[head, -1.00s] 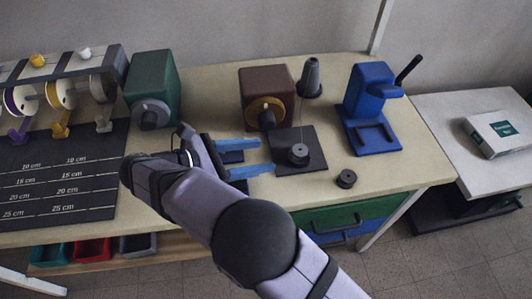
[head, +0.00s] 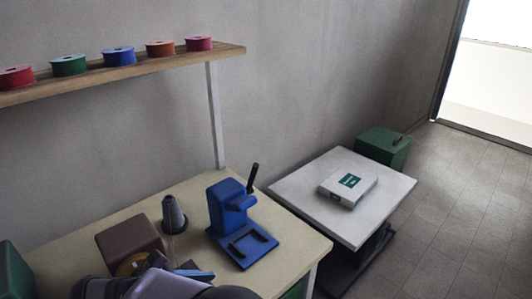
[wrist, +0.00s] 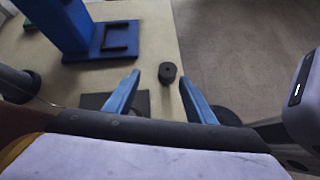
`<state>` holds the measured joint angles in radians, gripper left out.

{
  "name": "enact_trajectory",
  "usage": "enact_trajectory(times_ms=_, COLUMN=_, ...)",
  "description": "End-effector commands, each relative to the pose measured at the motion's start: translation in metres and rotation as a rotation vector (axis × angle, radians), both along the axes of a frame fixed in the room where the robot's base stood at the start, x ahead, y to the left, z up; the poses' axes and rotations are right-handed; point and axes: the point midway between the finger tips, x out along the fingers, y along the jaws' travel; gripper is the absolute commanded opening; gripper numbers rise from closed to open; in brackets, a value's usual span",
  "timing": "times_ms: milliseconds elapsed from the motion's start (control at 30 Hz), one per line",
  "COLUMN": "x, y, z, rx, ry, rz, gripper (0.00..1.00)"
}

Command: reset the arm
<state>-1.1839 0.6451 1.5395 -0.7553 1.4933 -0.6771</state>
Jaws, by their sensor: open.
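My gripper (wrist: 160,82) shows two blue fingers spread apart in the wrist view, with nothing held between them. In the head view only part of my purple-grey arm and a blue finger (head: 194,274) show at the bottom edge. A small black spool (wrist: 167,72) appears between the fingertips in the wrist view, lower down on the table top. The blue press (head: 238,222) stands on the table beyond the gripper, and also shows at the upper left of the wrist view (wrist: 70,28).
A brown box (head: 130,244) and a grey cone (head: 174,215) stand near the arm on the table (head: 70,255). A shelf (head: 120,69) with several coloured spools is above.

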Motion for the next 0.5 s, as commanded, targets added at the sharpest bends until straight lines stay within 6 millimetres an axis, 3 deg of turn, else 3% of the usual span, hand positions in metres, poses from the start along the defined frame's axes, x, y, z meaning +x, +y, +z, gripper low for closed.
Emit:
enact_trajectory(times_ms=33, x=0.010, y=-0.032, z=0.011, rx=0.060, ry=0.017, rz=-0.110, gripper=0.50)
enact_trajectory(times_ms=200, x=0.014, y=-0.120, z=0.015, rx=0.278, ry=0.040, rz=-0.484, gripper=0.50)
enact_trajectory(times_ms=400, x=-0.011, y=-0.203, z=0.022, rx=0.536, ry=-0.013, rz=-0.968, gripper=0.50)
enact_trajectory(times_ms=500, x=-0.029, y=-0.233, z=0.027, rx=0.659, ry=-0.071, rz=-1.218, gripper=0.50)
